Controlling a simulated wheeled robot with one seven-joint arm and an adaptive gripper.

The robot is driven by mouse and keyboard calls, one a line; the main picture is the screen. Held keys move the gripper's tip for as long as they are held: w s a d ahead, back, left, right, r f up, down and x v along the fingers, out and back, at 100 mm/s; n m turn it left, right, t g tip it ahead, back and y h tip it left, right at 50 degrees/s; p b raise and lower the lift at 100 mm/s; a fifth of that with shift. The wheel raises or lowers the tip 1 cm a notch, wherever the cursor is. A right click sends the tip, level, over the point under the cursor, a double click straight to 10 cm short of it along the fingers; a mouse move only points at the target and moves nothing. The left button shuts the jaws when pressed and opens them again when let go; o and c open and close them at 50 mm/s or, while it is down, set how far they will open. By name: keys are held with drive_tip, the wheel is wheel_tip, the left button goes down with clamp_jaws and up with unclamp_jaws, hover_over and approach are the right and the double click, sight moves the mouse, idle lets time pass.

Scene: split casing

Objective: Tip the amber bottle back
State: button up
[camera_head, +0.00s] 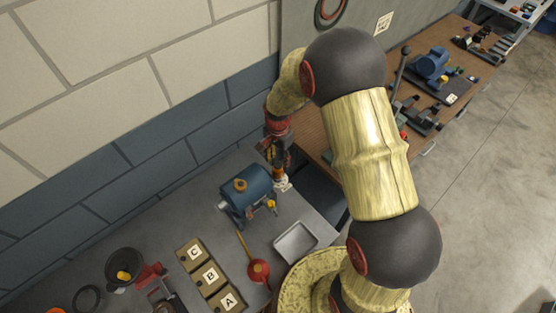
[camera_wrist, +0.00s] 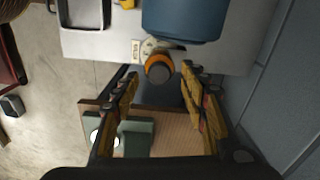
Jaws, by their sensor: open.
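In the wrist view an amber, round bottle-like thing (camera_wrist: 159,60) with a grey top shows beyond and between my fingertips, at the bench edge. My gripper (camera_wrist: 161,84) is open, with a finger on either side of the line to it. I see no clear contact between the fingers and the amber thing. There the gripper hides most of the amber thing. I cannot tell how far it leans.
A blue cylindrical casing (camera_head: 247,190) on a stand is close beside my gripper. A metal tray (camera_head: 295,242), a red round-ended tool (camera_head: 259,270) and lettered boxes (camera_head: 210,275) lie nearer. The wall is close behind. A brown workbench (camera_head: 320,140) stands beyond a gap.

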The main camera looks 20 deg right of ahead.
drive_tip(key=shift+f, duration=0.7)
drive_tip(key=c, duration=0.3)
drive_tip(key=c, duration=0.8)
clamp_jaws()
